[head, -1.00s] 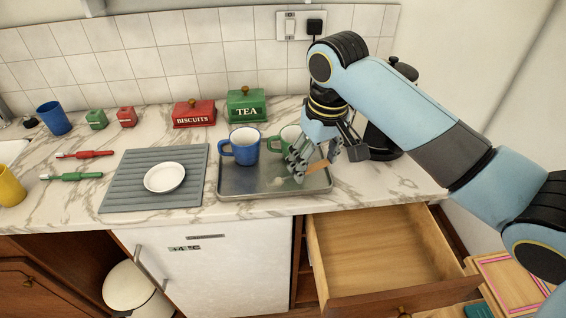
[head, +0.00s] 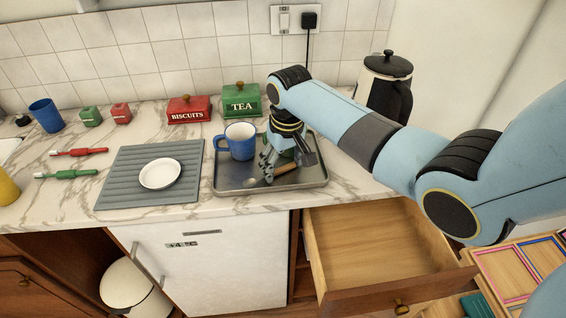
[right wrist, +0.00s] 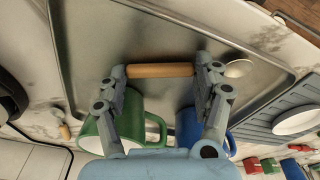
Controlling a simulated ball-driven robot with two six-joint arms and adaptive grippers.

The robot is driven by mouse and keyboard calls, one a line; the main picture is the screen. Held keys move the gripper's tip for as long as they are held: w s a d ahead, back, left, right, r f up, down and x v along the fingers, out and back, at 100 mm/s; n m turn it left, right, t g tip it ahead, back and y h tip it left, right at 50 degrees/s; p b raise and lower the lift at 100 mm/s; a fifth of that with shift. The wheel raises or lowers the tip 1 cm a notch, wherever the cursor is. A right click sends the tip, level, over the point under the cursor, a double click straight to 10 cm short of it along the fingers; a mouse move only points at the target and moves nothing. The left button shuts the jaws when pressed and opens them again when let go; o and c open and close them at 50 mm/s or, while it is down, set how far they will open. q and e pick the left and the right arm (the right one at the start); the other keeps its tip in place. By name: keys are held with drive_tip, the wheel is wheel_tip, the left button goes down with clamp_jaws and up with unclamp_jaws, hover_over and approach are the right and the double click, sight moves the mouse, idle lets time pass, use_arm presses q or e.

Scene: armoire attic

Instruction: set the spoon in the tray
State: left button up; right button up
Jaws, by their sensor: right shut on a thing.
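The spoon (head: 287,168) has a wooden handle and a pale bowl. My right gripper (head: 267,174) is shut on it, over the metal tray (head: 228,187). In the right wrist view the spoon's handle (right wrist: 160,70) runs between the fingers (right wrist: 163,78) and its bowl shows beyond the right finger. The tray's bare floor (right wrist: 150,38) shows behind it. I cannot tell whether the spoon touches the tray. My left gripper is not in view.
A blue mug (head: 240,142) stands in the tray, with a green mug (right wrist: 155,130) beside it, mostly hidden by my gripper in the head view. A grey mat (head: 120,190) with a white dish (head: 160,173) lies left. An open drawer (head: 375,250) is below.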

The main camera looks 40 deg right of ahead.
drive_tip(key=o, duration=0.9)
drive_tip(key=shift+f, duration=0.1)
drive_tip(key=shift+o, duration=0.2)
wheel_tip(320, 180, up, 12)
drive_tip(key=s, duration=0.1)
drive_tip(key=shift+s+p, duration=0.2)
drive_tip(key=shift+p, duration=0.1)
drive_tip(key=shift+a, duration=0.1)
